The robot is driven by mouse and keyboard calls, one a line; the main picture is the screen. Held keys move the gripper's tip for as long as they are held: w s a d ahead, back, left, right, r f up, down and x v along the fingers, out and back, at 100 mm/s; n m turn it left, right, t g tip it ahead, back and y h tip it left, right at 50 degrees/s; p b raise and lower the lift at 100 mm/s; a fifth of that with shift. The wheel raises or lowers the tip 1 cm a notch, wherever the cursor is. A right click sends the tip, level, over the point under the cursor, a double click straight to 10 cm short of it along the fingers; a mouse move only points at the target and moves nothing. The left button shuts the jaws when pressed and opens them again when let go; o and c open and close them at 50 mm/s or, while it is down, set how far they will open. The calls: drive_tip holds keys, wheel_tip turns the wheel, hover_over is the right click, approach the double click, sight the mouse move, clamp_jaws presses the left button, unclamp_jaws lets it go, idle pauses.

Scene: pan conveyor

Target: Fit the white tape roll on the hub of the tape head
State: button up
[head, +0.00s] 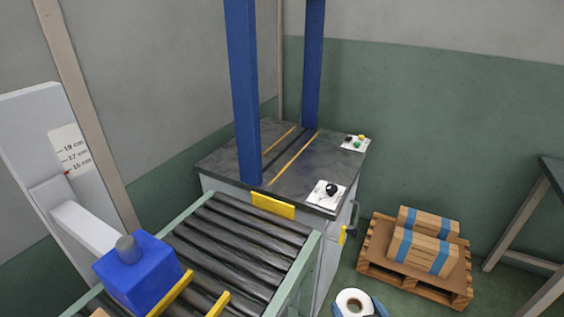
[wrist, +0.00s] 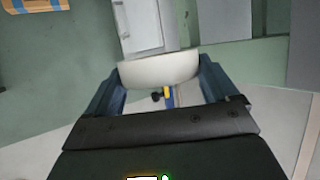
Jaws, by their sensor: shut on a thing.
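The white tape roll (head: 344,300) is at the bottom edge of the head view, its flat face and dark centre hole turned up. My gripper (head: 358,308) is shut on it, with a blue finger on either side. In the wrist view the roll (wrist: 158,70) shows as a pale curved band between the blue fingertips of my gripper (wrist: 160,74). At the lower left of the head view, a blue block (head: 137,277) with a grey upright stub (head: 126,249) looks like the tape head and its hub. The stub is bare, and the roll is far to its right.
A roller conveyor (head: 240,238) and a dark-topped machine (head: 225,160) with blue posts (head: 243,90) lie between roll and block. A white scale column (head: 45,140) stands behind the block. A pallet (head: 380,266) with taped boxes (head: 425,250) is at right. Yellow bars (head: 172,293) front the block.

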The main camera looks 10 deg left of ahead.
drive_tip(key=w+a+r+n+g+y+p, duration=0.1)
drive_tip(key=w+a+r+n+y+p, duration=0.15)
drive_tip(key=a+r, duration=0.85)
wheel_tip(320, 180, up, 29)
drive_tip(key=n+g+y+p, duration=0.5)
drive_tip(key=n+g+y, duration=0.2)
drive_tip(key=n, duration=0.2)
hover_over(132, 248)
drive_tip(key=shift+d+y, duration=0.1)
drive_tip(key=shift+y, duration=0.15)
drive_tip(key=shift+s+d, duration=0.1)
drive_tip(key=shift+f+b, duration=1.7)
drive_tip(key=shift+f, duration=1.2)
drive_tip(key=shift+f+b, duration=1)
drive_tip(key=shift+f, duration=1.15)
drive_tip(key=o, duration=0.8)
